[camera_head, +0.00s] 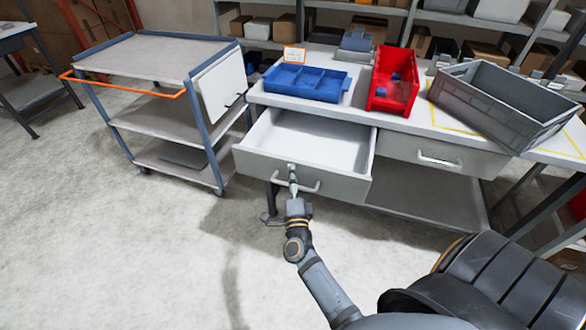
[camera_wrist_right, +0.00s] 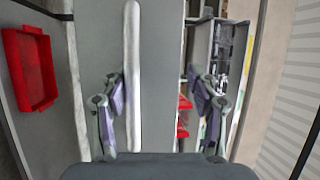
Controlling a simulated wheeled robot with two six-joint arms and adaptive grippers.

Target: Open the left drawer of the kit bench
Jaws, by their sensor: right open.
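The kit bench (camera_head: 408,118) stands at the centre right with two drawers in its front. Its left drawer (camera_head: 318,137) is pulled well out, and its pale interior looks empty. The right drawer (camera_head: 440,155) is shut. My right gripper (camera_head: 292,182) is at the left drawer's bar handle (camera_head: 310,186), in front of the drawer face. In the right wrist view my right gripper (camera_wrist_right: 160,100) is open, with the handle (camera_wrist_right: 132,75) between its fingers, close to the left-hand finger; contact is unclear. My left gripper is not in view.
A cart (camera_head: 155,55) with an orange handle stands left of the bench. The floor in front is clear.

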